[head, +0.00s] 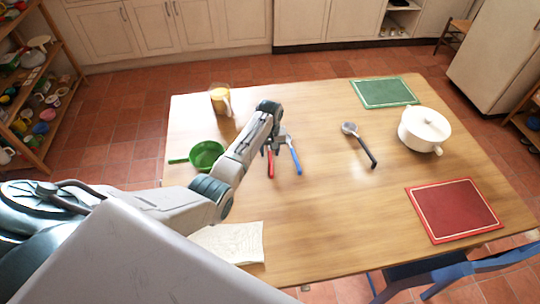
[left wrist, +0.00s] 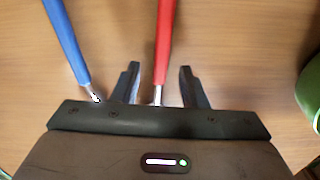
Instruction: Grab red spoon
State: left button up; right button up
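The red spoon (head: 270,164) lies on the wooden table, its handle pointing toward me in the head view. Its red handle (left wrist: 163,45) runs between the two dark fingers of my left gripper (left wrist: 158,74) in the left wrist view. Those fingers stand apart, with space on both sides of the handle. In the head view my left gripper (head: 277,143) is over the spoon's far part and hides much of it. A blue-handled utensil (head: 296,161) lies just to the right; its handle (left wrist: 67,40) is left of the fingers in the left wrist view. My right gripper is not in view.
A green pan (head: 207,155) and a jug (head: 219,100) stand at left. A dark-handled ladle (head: 360,145), white pot (head: 424,130), green mat (head: 384,93) and red mat (head: 453,210) are at right. A pale cloth (head: 232,243) lies at the near edge. The table's middle front is clear.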

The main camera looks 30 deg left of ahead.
pick_arm(q)
grip_shut()
dwell(0.3)
